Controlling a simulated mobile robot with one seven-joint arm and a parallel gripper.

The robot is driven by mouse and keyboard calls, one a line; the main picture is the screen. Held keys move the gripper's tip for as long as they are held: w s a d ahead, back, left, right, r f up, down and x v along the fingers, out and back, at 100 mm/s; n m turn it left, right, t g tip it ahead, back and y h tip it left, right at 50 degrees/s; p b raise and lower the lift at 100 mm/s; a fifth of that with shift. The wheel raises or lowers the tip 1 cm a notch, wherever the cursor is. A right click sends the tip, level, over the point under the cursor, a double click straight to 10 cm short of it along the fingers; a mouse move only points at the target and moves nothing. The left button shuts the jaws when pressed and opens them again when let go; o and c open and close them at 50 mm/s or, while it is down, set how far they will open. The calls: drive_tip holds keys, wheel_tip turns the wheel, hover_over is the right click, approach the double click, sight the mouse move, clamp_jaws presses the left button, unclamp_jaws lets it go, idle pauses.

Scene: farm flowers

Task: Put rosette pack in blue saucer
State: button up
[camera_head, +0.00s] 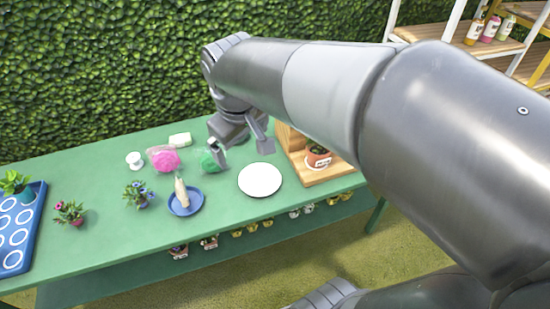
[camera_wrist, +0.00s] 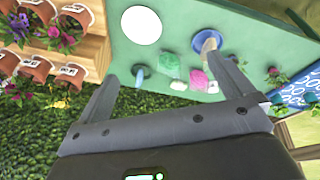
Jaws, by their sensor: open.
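A pink bundle in clear wrap (camera_head: 164,159) and a green wrapped bundle (camera_head: 208,161) lie on the green table; I cannot tell which is the rosette pack. The blue saucer (camera_head: 173,206) is in front of them and holds an upright cream object (camera_head: 181,190). In the wrist view the green bundle (camera_wrist: 168,65) and pink bundle (camera_wrist: 196,79) show between the spread fingers, and the blue saucer (camera_wrist: 198,40) lies beyond.
A white plate (camera_head: 260,180) lies right of the saucer. A wooden stand (camera_head: 325,175) with potted flowers is at the table's right. Small plants (camera_head: 138,195) and a blue tray (camera_head: 36,215) are at the left. A hedge (camera_head: 100,70) stands behind.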

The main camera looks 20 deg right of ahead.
drive_tip(key=s+d+m+t, duration=0.2)
drive_tip(key=s+d+m, duration=0.2)
drive_tip(key=s, duration=0.6)
drive_tip(key=shift+s+d+f+m+y, duration=0.25)
drive_tip(key=shift+m+y, duration=0.05)
drive_tip(key=shift+m, duration=0.4)
